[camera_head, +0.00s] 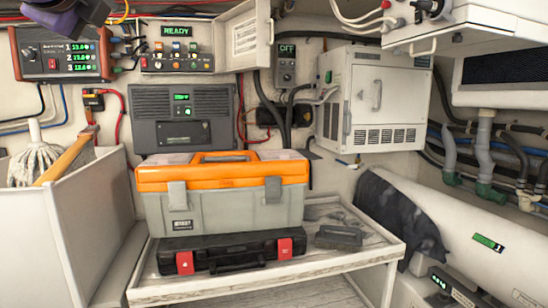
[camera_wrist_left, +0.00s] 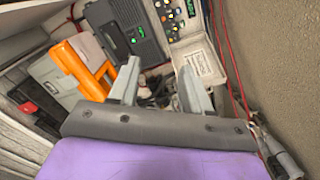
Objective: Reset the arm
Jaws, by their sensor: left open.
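Part of my left arm, purple and dark grey, shows at the top left edge of the head view, high in front of the wall; its fingertips are not clear there. In the left wrist view my left gripper (camera_wrist_left: 160,78) has its two grey fingers spread apart with nothing held between them. Behind the fingers are the wall equipment and the orange-lidded toolbox (camera_wrist_left: 84,66), which also shows in the head view (camera_head: 237,212). My right gripper is in neither view.
The toolbox stands on a black case (camera_head: 237,262) on a white-edged table (camera_head: 345,262). A panel reading READY (camera_head: 178,57) has an open cover (camera_head: 243,35). A battery meter box (camera_head: 60,52) hangs near my left arm. A white bin (camera_head: 35,225) holds a mop (camera_head: 38,157).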

